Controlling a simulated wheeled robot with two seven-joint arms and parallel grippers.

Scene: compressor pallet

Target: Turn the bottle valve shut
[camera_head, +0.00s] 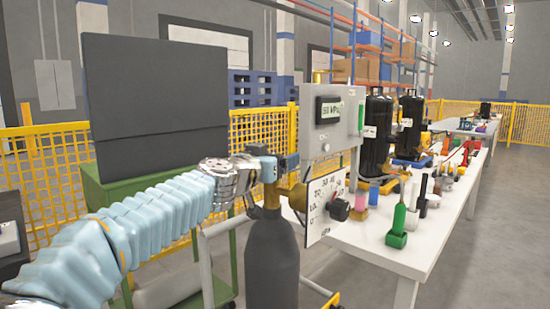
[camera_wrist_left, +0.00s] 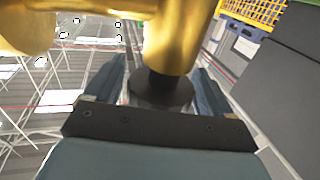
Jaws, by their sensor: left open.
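The dark grey gas bottle (camera_head: 272,262) stands upright in front of me in the head view. Its brass valve (camera_head: 271,196) is on top, partly hidden by my left gripper. My left gripper (camera_head: 276,165) is open at the height of the valve. In the left wrist view the brass valve body (camera_wrist_left: 175,35) fills the top middle, and a dark round valve knob (camera_wrist_left: 160,90) sits between the two spread fingers of the left gripper (camera_wrist_left: 155,80). I cannot tell whether a finger touches the knob. My right gripper is not in view.
A grey panel (camera_head: 349,122) with a kPa display and a scale plate (camera_head: 322,203) stand close right of the valve. A white table (camera_head: 415,250) holds several coloured tools and black cylinders. A green cabinet (camera_head: 150,195) and yellow fence (camera_head: 52,165) are behind.

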